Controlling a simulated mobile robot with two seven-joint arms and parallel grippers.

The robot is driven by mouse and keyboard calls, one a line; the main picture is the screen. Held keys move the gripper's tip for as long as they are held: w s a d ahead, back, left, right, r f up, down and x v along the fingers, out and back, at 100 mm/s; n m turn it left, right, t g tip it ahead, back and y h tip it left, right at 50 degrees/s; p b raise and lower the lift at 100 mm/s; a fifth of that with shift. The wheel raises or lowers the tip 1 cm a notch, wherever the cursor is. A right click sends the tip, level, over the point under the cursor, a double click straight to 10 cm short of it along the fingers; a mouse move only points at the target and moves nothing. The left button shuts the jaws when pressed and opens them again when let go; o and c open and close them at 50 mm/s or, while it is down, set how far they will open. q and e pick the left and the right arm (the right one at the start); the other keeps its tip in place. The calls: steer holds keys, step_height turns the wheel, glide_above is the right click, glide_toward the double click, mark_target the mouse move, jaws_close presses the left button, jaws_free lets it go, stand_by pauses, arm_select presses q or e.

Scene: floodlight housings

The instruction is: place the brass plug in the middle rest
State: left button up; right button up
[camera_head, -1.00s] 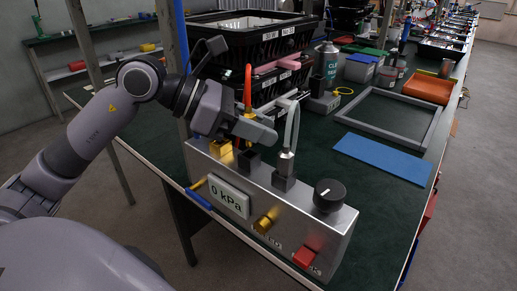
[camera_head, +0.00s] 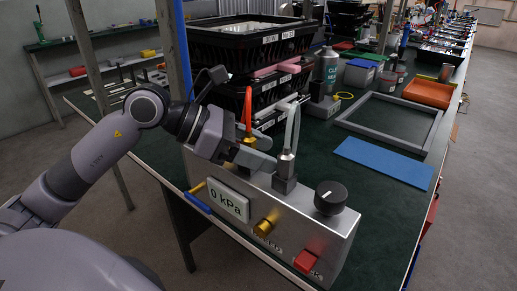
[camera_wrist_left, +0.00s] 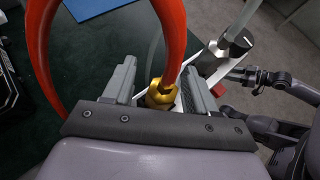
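The brass plug (camera_wrist_left: 160,95) with its red hose (camera_wrist_left: 172,30) stands between the two fingers of my left gripper (camera_wrist_left: 160,88) in the wrist view. A gap shows on either side, so the fingers look open around it. In the head view the left gripper (camera_head: 262,152) is low over the grey box (camera_head: 290,217), and a bit of the red hose (camera_head: 248,108) rises behind it. The gripper hides the middle rest and the brass-coloured rest left of it, so I cannot see how deep the plug sits.
A steel plug (camera_head: 286,162) with a clear hose stands in the right rest (camera_head: 284,183), close to my fingers. The box carries a black knob (camera_head: 330,197), a brass knob (camera_head: 265,227) and a red switch (camera_head: 307,260). Black crates (camera_head: 245,45) stand behind; a blue mat (camera_head: 384,162) lies right.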

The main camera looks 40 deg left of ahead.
arm_select(q)
steer(key=shift+a+r, duration=0.1)
steer(key=shift+r, duration=0.1)
steer(key=b+v, duration=0.1)
steer(key=v, duration=1.1)
stand_by(0.6)
steer(key=shift+s, duration=0.1)
